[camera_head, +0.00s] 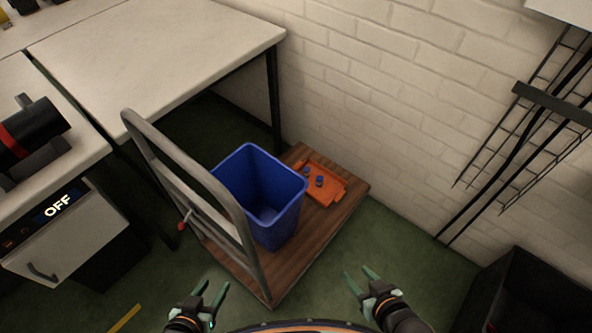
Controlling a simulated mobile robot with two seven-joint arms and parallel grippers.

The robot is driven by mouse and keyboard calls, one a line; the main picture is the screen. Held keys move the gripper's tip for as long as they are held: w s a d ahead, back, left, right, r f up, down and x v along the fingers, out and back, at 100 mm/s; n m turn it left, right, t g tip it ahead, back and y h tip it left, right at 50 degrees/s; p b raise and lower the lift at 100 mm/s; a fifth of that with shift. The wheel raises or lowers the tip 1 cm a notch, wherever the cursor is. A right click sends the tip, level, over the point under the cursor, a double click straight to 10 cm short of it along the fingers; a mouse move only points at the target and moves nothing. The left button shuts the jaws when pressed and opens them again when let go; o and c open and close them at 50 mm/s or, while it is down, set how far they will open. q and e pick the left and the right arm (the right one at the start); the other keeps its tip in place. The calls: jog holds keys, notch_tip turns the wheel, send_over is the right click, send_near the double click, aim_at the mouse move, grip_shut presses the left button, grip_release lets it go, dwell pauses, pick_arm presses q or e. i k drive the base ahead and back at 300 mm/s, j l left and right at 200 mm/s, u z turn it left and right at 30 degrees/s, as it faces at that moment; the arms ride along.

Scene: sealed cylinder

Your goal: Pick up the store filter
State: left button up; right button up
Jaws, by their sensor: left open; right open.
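No thing in view is clearly marked as the store filter. Small blue pieces (320,181) lie in an orange tray (329,195) on the wooden cart (318,222); they are too small to make out further. A black cylinder (42,128) with a red band lies on the left bench. My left gripper (211,290) is open and empty at the bottom, in front of the cart. My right gripper (361,273) is open and empty to the right of the cart's near corner. Both are apart from these things.
An empty-looking blue bin (254,190) stands on the cart beside the tray. The cart's grey handle frame (190,166) rises on its left. A white table (160,50) is behind, a brick wall (400,110) at right, and a black box (535,295) at lower right. Green floor (415,255) is clear between.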

aim_at(306, 169)
jog(key=i+l+u, duration=0.1)
jog(key=l+u, duration=0.6)
jog(key=i+l+u, duration=0.15)
jog(key=l+u, duration=0.3)
jog(key=l, duration=0.15)
jog(key=i+l+u, duration=0.1)
jog(key=l+u, duration=0.4)
jog(key=l, duration=0.15)
jog(key=l+u, duration=0.45)
jog(key=l, duration=0.2)
jog(key=k+j, duration=0.05)
